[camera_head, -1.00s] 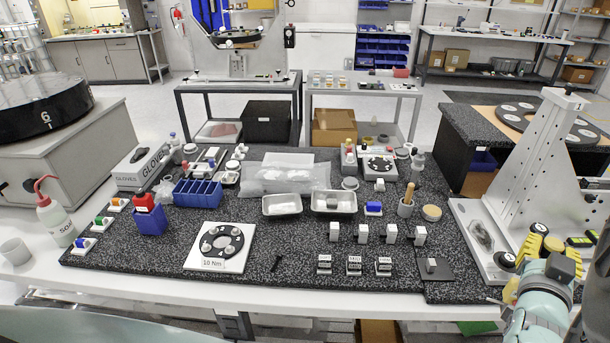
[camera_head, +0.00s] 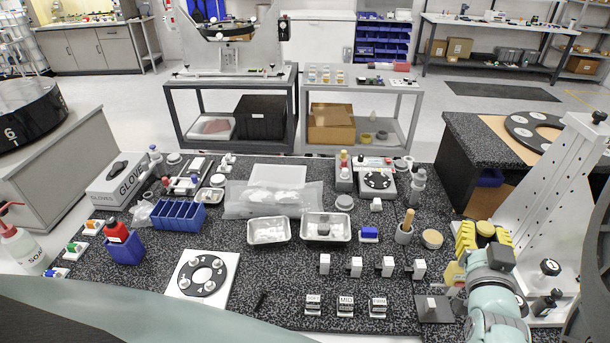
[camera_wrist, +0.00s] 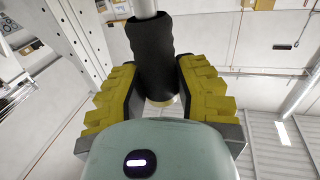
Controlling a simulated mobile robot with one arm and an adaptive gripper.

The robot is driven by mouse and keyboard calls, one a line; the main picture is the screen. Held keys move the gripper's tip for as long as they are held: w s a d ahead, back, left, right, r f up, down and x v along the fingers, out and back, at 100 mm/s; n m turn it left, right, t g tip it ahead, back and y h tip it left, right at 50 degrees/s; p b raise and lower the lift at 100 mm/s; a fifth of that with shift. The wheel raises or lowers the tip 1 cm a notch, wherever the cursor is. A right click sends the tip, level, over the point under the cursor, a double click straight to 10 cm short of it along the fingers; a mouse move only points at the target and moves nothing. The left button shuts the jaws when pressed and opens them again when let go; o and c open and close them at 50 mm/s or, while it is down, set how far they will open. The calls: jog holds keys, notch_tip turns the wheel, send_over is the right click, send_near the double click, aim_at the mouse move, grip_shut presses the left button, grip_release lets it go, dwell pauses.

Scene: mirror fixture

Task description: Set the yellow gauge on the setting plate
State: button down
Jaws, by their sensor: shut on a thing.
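My gripper (camera_head: 485,236), with yellow stepped fingers, is at the right of the bench, pointing away from me. In the wrist view my gripper (camera_wrist: 160,95) is shut on the black handle (camera_wrist: 153,55) of what appears to be the yellow gauge. A pale stem leaves the handle. In the head view a yellow body (camera_head: 455,273) shows below and left of the fingers, apparently the gauge's lower part; the link is hidden. A dark square plate (camera_head: 424,316), likely the setting plate, lies at the bench's front right with a small pale block on it, just left of the gauge.
Several white blocks (camera_head: 388,266) and labelled blocks (camera_head: 345,306) stand left of the dark plate. A white plate with a black ring (camera_head: 183,292) lies front left.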

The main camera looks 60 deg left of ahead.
aim_at(463, 268)
jog(key=shift+a+f+b, duration=0.1)
jog(key=shift+f+b, duration=1.25)
jog(key=shift+f, duration=1)
jog(key=shift+f+b, duration=1.65)
jog(key=shift+b, duration=0.4)
jog(key=c, duration=0.7)
grip_release()
jog(key=shift+r, duration=0.1)
jog(key=shift+r, duration=4.9)
